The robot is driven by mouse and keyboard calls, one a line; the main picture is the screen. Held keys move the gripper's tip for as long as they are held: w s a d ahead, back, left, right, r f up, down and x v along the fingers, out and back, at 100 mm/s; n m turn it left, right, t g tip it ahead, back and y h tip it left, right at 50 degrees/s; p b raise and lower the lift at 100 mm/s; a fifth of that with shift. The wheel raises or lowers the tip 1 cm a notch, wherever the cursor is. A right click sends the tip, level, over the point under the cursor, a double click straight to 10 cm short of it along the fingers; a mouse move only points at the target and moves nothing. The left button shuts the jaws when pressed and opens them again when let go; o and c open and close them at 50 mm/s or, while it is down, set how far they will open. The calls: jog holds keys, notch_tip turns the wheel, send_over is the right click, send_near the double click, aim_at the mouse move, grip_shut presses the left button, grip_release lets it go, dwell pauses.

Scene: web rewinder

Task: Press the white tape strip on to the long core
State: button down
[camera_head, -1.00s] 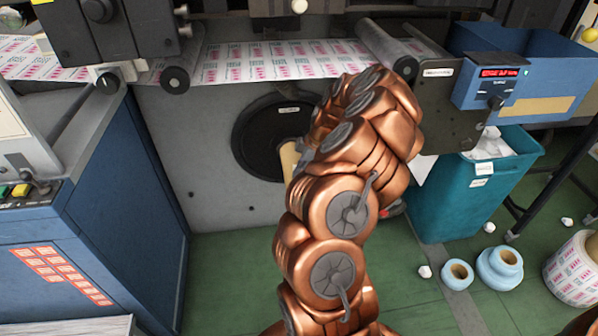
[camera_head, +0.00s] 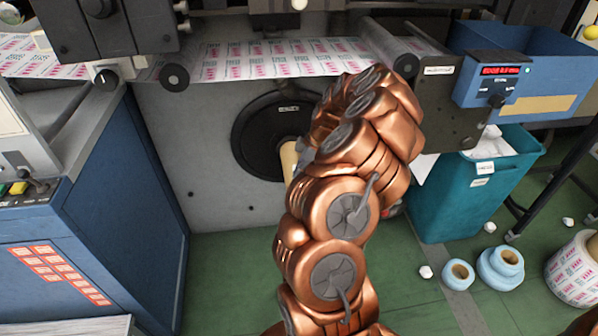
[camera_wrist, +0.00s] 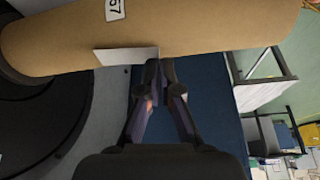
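The long core (camera_wrist: 200,30) is a brown cardboard tube that runs across the top of the wrist view. A small numbered white label (camera_wrist: 115,10) is on it. The white tape strip (camera_wrist: 122,56) lies along the core's lower edge, partly over the tube. My gripper (camera_wrist: 160,70) is just below the core, its fingertips together at the strip's right end. I cannot tell whether they pinch the strip or only touch it. In the head view the core (camera_head: 288,160) shows only as a short piece; my arm hides the rest and the gripper.
The core sticks out from a black round flange (camera_head: 262,137) on the grey machine panel. Printed web (camera_head: 270,60) runs above. A teal bin (camera_head: 470,200) and a control box (camera_head: 500,85) stand right of my arm. A blue cabinet (camera_head: 90,220) is at left. Small rolls (camera_head: 458,273) lie on the floor.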

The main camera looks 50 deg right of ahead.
jog(key=c, duration=1.9)
grip_release()
jog(key=o, duration=0.6)
jog(key=v, duration=1.2)
